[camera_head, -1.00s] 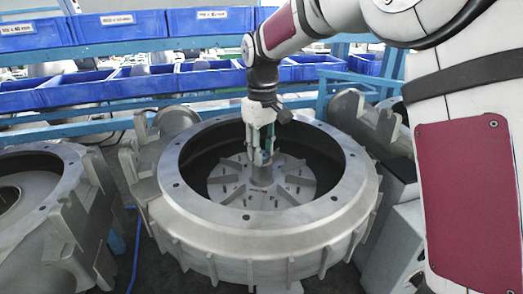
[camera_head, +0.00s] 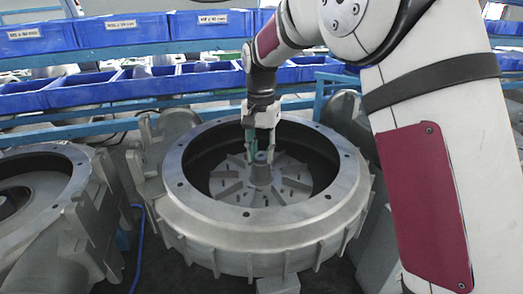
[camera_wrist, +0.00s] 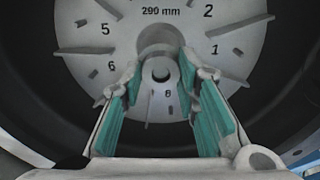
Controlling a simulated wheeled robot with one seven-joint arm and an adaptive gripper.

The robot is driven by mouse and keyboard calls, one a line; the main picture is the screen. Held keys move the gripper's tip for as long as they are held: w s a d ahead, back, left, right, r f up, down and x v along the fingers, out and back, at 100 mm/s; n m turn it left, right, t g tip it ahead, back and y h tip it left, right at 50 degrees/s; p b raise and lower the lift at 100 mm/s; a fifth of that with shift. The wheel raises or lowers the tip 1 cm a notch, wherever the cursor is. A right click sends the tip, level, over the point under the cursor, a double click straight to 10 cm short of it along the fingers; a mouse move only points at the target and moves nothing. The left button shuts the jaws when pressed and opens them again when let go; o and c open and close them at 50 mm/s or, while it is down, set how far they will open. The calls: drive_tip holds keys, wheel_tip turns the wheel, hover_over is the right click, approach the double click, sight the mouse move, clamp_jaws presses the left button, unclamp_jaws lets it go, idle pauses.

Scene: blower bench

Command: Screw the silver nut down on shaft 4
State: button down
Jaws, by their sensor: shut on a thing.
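My gripper (camera_head: 261,154) reaches down into the middle of the large grey blower housing (camera_head: 195,222). In the wrist view my gripper (camera_wrist: 160,68) has its green-padded fingers shut on the silver nut (camera_wrist: 161,83), a small grey ring with a dark hole. The nut is just at the top of the central hub (camera_head: 260,175). The hub (camera_wrist: 158,36) also shows behind the nut in the wrist view. I cannot tell whether the nut is on a thread. The shaft itself is not clearly seen, and no number on it shows.
A bladed disc (camera_wrist: 90,35) marked "290 mm" and with numbers surrounds the hub. The housing wall rings my gripper closely. Another housing (camera_head: 85,215) stands at left. Blue bins (camera_head: 120,30) line the shelves behind.

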drive_tip(key=m, duration=0.4)
drive_tip(key=m+p, duration=0.1)
drive_tip(key=m, duration=0.1)
drive_tip(key=shift+s+a, duration=0.1)
drive_tip(key=shift+a, duration=0.2)
drive_tip(key=m+p, duration=0.1)
drive_tip(key=m, duration=0.5)
drive_tip(key=shift+d+m, duration=0.15)
drive_tip(key=shift+m, duration=0.25)
drive_tip(key=c, duration=1.5)
unclamp_jaws()
drive_tip(key=n, duration=0.3)
drive_tip(key=n+b, duration=0.1)
drive_tip(key=n, duration=0.2)
drive_tip(key=shift+w+d, duration=0.1)
drive_tip(key=shift+w, duration=0.1)
drive_tip(key=n+b, duration=0.1)
drive_tip(key=n, duration=0.5)
drive_tip(key=shift+n, duration=0.4)
drive_tip(key=n+b, duration=0.1)
drive_tip(key=n, duration=0.5)
drive_tip(key=shift+n+b, duration=0.3)
drive_tip(key=shift+b, duration=0.1)
drive_tip(key=n, duration=0.6)
drive_tip(key=shift+b, duration=0.4)
